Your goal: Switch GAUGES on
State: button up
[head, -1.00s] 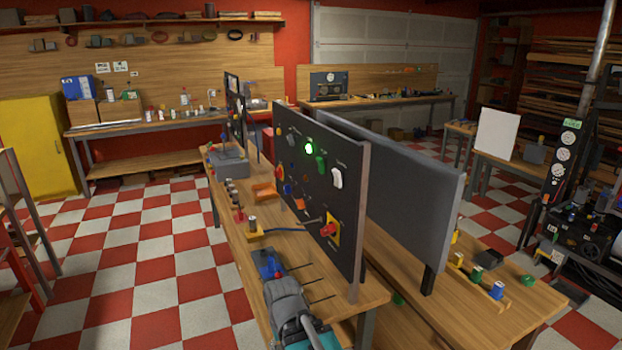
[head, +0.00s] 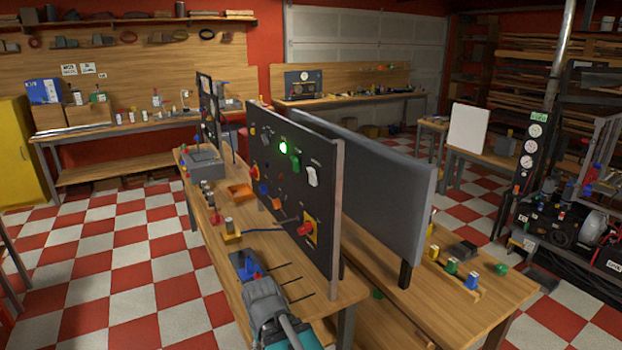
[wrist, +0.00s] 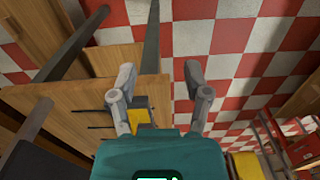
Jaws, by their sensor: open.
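A dark upright panel (head: 325,205) stands on the wooden bench in the head view.
A grey panel (head: 390,185) stands behind the dark one. Checkered floor (head: 110,270) lies open at left.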

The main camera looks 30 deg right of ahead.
grip_shut()
dwell(1.2)
